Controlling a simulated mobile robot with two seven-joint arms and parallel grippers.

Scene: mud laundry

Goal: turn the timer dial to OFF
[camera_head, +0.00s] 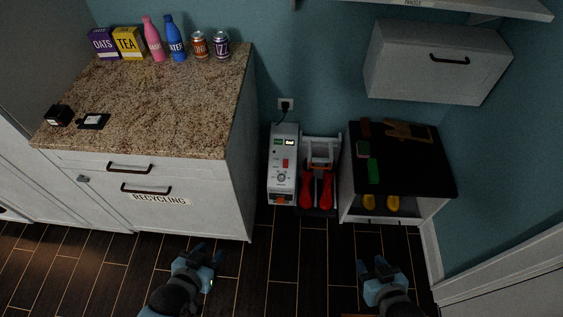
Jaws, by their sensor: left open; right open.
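A white upright unit (284,150) stands on the floor against the back wall, between the granite counter and a rack. Its front has a small green-lit display, a red switch and a round dial (282,177). The dial is too small for me to read its setting. My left gripper (207,252) is open and empty over the floor, in front of the counter and short of the unit. My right gripper (371,265) is open and empty over the floor, in front of the black-topped shelf. Neither gripper touches anything.
A granite-topped counter (160,105) with boxes, bottles and cans stands left. A rack with red boots (317,188) is right of the unit. A black-topped shelf (415,165) holds brushes and gloves, below a wall cabinet (430,70). The dark floor (300,250) ahead is clear.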

